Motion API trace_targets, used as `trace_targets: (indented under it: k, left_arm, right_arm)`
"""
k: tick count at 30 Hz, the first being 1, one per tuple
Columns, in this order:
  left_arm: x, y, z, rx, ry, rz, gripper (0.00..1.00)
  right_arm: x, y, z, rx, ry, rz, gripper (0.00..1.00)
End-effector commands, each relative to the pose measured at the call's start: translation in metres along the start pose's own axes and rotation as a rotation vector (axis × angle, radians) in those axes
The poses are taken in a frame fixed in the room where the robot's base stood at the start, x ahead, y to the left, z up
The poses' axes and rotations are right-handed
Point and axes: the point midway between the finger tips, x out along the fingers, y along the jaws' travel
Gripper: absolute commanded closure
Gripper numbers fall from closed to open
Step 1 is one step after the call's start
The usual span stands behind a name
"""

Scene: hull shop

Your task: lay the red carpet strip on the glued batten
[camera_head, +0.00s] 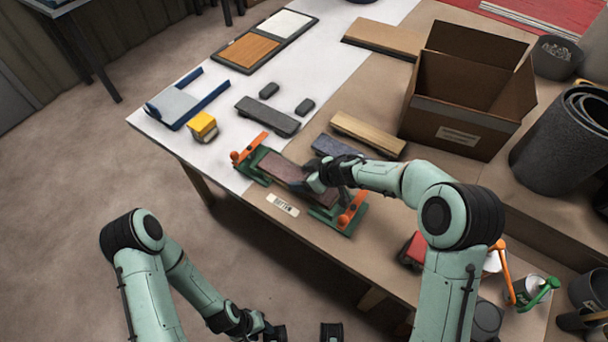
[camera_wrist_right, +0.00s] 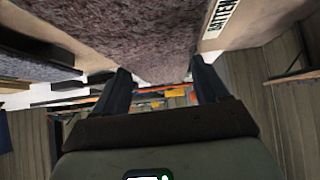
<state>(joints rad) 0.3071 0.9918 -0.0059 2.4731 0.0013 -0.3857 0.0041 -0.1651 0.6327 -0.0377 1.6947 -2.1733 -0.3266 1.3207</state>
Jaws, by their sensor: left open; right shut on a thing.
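The red carpet strip (camera_head: 285,170) is a dull reddish-brown length lying along the green jig (camera_head: 250,171) with orange knobs, near the table's front edge. My right gripper (camera_head: 316,182) is shut on it towards its right part. In the right wrist view the strip (camera_wrist_right: 160,40) runs between the two fingers of the right gripper (camera_wrist_right: 162,88). The glued batten is hidden under the strip and gripper; I cannot tell whether the strip touches it. My left gripper (camera_head: 303,333) is open and empty, low at the bottom edge, off the table.
A label (camera_head: 283,205) lies in front of the jig. Behind it are a blue-grey strip (camera_head: 340,148), a wooden block (camera_head: 367,134) and a dark grey block (camera_head: 267,117). A yellow object (camera_head: 203,127) stands left. A cardboard box (camera_head: 458,120) and a grey roll (camera_head: 560,145) stand right.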

Motion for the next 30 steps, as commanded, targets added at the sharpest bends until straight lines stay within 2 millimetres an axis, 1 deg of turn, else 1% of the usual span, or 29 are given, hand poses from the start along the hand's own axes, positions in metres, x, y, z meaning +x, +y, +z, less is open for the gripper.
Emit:
trace_targets:
  k: [15, 16, 17, 18, 25, 30]
  left_arm:
    - [0.0, 0.0, 0.0, 0.0, 0.0, 0.0, 0.57]
    - [0.0, 0.0, 0.0, 0.0, 0.0, 0.0, 0.57]
    - [0.0, 0.0, 0.0, 0.0, 0.0, 0.0, 0.57]
    - [0.0, 0.0, 0.0, 0.0, 0.0, 0.0, 0.57]
    - [-0.001, 0.0, 0.0, 0.0, 0.001, 0.0, 0.57]
    - [-0.011, 0.005, -0.002, 0.002, 0.005, 0.002, 0.57]
  right_arm:
    - [0.002, 0.0, 0.002, 0.0, 0.0, 0.001, 0.57]
    - [0.002, 0.0, 0.002, 0.0, 0.0, 0.0, 0.17]
    - [0.002, 0.0, 0.002, 0.0, 0.0, 0.0, 0.07]
    - [0.002, 0.0, 0.002, 0.0, 0.0, 0.0, 0.0]
    - [0.002, 0.0, 0.002, 0.0, 0.0, 0.0, 0.0]
    - [-0.005, 0.0, -0.005, -0.001, 0.0, 0.0, 0.0]
